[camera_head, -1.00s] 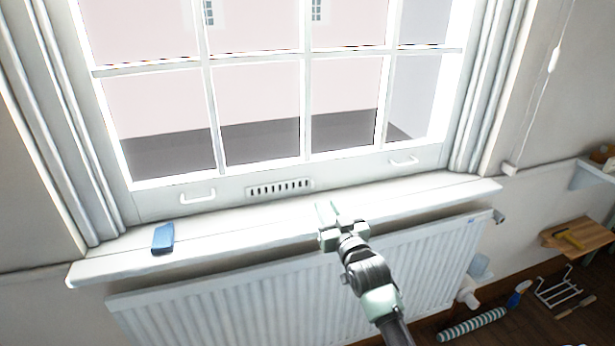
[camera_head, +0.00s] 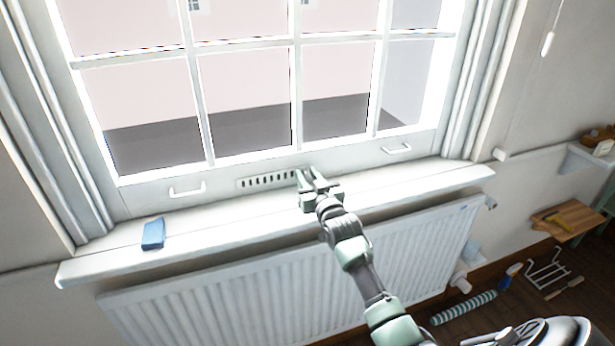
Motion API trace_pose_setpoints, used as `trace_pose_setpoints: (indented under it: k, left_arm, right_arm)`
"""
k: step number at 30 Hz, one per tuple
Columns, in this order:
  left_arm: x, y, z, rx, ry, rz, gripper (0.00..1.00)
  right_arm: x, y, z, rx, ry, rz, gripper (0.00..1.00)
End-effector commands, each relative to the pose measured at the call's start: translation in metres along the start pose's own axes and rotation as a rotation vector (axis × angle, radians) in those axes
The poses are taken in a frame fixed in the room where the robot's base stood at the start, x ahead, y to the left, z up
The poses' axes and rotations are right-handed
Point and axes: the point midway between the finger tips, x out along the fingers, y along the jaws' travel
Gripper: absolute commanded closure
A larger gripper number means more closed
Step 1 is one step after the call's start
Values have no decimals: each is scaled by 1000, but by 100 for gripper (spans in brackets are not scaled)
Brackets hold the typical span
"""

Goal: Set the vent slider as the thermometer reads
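The vent (camera_head: 268,181) is a white slotted plate with dark slits, set in the bottom rail of the sash window. My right gripper (camera_head: 309,178) is at the vent's right end, just above the sill, and covers that end. Its two fingers point toward the window and look slightly apart. I cannot tell whether they touch a slider knob, since the gripper hides that spot. No thermometer can be made out in this view. My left gripper is not in view.
A blue block (camera_head: 153,234) lies on the left of the white window sill (camera_head: 225,224). Two white sash handles (camera_head: 188,190) flank the vent. A white radiator (camera_head: 240,290) stands below. A wooden shelf (camera_head: 570,219), a wire rack and a striped roll are at the right.

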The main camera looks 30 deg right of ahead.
Motion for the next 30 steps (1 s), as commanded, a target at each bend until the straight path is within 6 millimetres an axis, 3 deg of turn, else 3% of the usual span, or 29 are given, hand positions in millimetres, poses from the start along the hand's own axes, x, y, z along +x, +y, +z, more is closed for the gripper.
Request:
trace_pose_setpoints:
  k: [3,6,30]
  left_arm:
    - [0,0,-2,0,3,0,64]
    - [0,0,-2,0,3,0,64]
    - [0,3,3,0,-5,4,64]
  right_arm:
    - [0,0,0,0,0,0,74]
    - [0,0,0,0,0,0,100]
    - [-1,0,0,0,-1,0,100]
